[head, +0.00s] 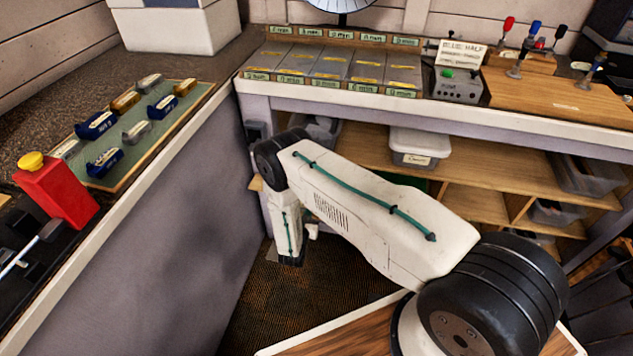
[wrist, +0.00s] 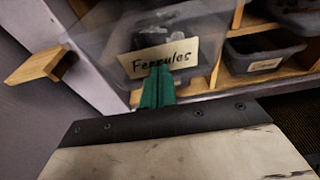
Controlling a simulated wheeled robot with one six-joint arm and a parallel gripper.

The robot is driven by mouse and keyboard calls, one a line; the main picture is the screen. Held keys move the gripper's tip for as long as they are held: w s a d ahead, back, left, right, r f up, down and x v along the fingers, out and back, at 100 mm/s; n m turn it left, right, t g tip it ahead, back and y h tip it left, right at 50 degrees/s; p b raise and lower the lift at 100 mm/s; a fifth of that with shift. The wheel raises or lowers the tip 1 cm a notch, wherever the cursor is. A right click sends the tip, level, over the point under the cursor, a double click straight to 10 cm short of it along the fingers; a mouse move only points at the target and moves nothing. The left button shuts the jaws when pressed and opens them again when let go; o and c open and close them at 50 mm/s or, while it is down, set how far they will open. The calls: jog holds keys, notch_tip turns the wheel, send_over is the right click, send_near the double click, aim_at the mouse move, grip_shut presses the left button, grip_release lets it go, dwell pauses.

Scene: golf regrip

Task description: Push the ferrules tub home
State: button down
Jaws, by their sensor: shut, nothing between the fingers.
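The ferrules tub (wrist: 172,48) is a clear, greyish tub with dark contents and a handwritten "Ferrules" label on its front. In the wrist view it stands on a wooden shelf, its front end near the shelf's edge. My gripper (wrist: 157,85) is shut and empty, its green fingers pointing at the tub's front just below the label. I cannot tell whether they touch it. In the head view a grey tub (head: 318,130), partly hidden by my arm, sits in the left bay under the bench; its label does not show. My fingers are hidden in that view.
A dark grey labelled tub (wrist: 262,52) sits in the bay to the right. A wooden piece (wrist: 36,66) sticks out at the left. The dark floor mat (head: 300,300) is clear.

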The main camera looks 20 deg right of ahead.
jog(key=shift+r+x, duration=0.45)
jog(key=shift+x, duration=1.8)
jog(key=shift+r+x, duration=0.45)
jog(key=shift+x, duration=1.8)
jog(key=shift+r+x, duration=0.4)
jog(key=shift+x, duration=1.9)
jog(key=shift+f+v, duration=0.3)
jog(key=shift+v, duration=1.3)
jog(key=shift+f+v, duration=0.3)
jog(key=shift+v, duration=1.25)
jog(key=shift+f+v, duration=0.3)
jog(key=shift+v, duration=1.3)
jog(key=shift+s, duration=0.15)
